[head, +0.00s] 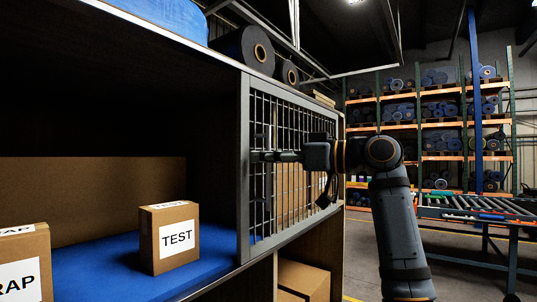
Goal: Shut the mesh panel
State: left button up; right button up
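The mesh panel (243,170) is a grey upright frame filled with dark wire mesh. It stands across the right part of the wooden cabinet front, and the left part of the opening is uncovered. My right gripper (262,156) reaches in from the right in front of the mesh, its fingers pointing left with the tips close to the panel's left upright. I cannot tell whether they touch it. The fingers show nearly edge-on, so their opening is unclear. My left gripper is out of view.
A carton marked TEST (170,237) and a partly cut-off carton (25,265) stand on the blue shelf surface (110,262). Black rolls (245,48) lie on the cabinet top. More cartons (303,280) sit below. A roller conveyor (475,207) and racks of rolls (400,110) stand behind right.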

grip_shut()
dwell(0.6)
